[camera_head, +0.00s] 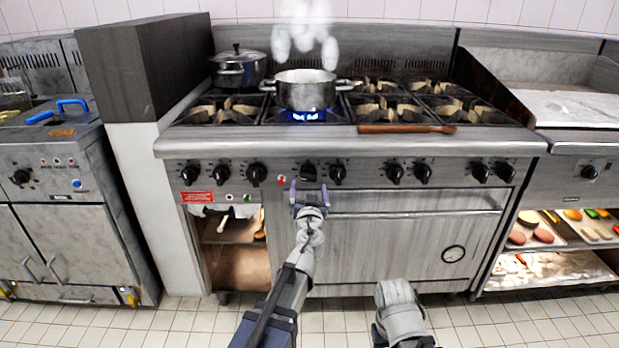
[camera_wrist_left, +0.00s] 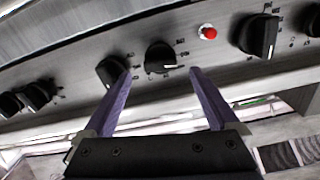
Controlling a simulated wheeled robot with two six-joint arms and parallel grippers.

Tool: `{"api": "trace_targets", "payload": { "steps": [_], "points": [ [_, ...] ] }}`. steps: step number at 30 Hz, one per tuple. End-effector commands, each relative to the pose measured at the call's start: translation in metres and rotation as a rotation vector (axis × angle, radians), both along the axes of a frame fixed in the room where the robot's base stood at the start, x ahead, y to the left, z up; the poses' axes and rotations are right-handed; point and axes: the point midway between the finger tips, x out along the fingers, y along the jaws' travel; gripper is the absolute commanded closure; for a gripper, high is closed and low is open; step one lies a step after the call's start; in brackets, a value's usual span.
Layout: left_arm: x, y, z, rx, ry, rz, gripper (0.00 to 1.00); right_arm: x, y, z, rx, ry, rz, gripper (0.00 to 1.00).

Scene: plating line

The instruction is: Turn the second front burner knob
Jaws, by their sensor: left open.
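A row of black burner knobs runs along the stove's front panel. The knob (camera_head: 308,172) right of a small red light is directly beyond my left gripper (camera_head: 309,188), whose purple fingers are spread open either side of it. In the left wrist view, which looks turned over, this knob (camera_wrist_left: 160,57) lies between and just beyond the fingertips (camera_wrist_left: 162,72), with nothing gripped. The neighbouring knob (camera_head: 338,174) is right of the gripper; in the wrist view it (camera_wrist_left: 110,70) is partly behind the left-hand finger. I cannot tell whether any finger touches a knob.
A steaming steel pot (camera_head: 305,92) stands over a blue flame (camera_head: 306,116). A lidded pot (camera_head: 238,68) stands behind left. A wooden utensil (camera_head: 405,129) lies near the front edge. The oven handle (camera_head: 415,215) runs below the panel. Open floor (camera_head: 480,325) lies in front.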

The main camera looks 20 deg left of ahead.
Motion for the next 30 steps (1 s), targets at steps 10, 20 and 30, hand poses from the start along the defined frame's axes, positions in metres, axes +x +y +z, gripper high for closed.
{"api": "trace_targets", "payload": {
  "steps": [10, 20, 30],
  "points": [
    [0.053, 0.015, 0.000, 0.000, 0.000, 0.001, 0.06, 0.000, 0.000, 0.000, 0.000, 0.000, 0.000, 0.42],
    [0.062, 0.018, 0.000, 0.000, 0.000, 0.000, 0.06, 0.000, 0.000, 0.000, 0.000, 0.000, 0.000, 0.42],
    [0.061, 0.018, 0.000, 0.000, 0.000, 0.000, 0.39, 0.000, 0.000, 0.000, 0.000, 0.000, 0.000, 0.42]
  ]
}}
